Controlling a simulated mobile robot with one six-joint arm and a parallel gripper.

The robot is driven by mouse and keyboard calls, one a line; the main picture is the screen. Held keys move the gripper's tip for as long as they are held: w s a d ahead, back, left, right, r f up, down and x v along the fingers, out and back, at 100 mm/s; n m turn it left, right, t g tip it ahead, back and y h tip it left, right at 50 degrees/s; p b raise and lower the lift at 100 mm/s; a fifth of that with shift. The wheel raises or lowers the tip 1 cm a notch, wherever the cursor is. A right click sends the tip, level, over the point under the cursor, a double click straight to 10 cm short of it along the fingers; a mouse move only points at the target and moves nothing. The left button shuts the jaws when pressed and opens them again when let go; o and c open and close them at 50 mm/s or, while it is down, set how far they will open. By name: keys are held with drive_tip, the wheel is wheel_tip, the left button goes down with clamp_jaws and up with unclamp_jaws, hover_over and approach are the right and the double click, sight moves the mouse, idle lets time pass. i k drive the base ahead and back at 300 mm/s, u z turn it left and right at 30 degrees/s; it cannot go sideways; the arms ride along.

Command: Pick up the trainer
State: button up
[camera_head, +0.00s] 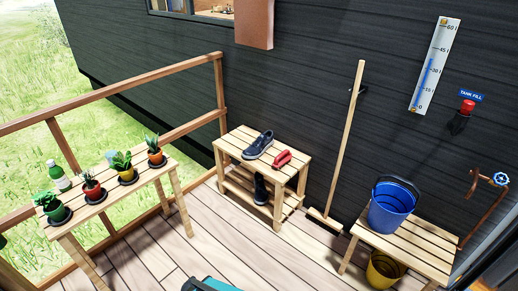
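A dark navy shoe with a pale sole, which looks like the trainer (258,145), lies on the top slats of a small wooden bench (232,142) against the dark wall. A second dark shoe or boot (261,190) is on the bench's lower shelf, partly hidden by the top and legs. A small red object (282,159) lies on the top just right of the trainer; I cannot tell exactly what it is. My gripper is not in view.
A broom (346,140) leans on the wall right of the bench. A blue bucket (392,207) stands on a slatted table, with a yellow bucket (384,268) below. Potted plants (122,167) line a table at left by the railing. The deck (215,240) before the bench is clear.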

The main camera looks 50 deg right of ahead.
sight(264, 140)
drive_tip(key=z, duration=0.05)
drive_tip(key=i, duration=1)
drive_tip(key=u, duration=0.05)
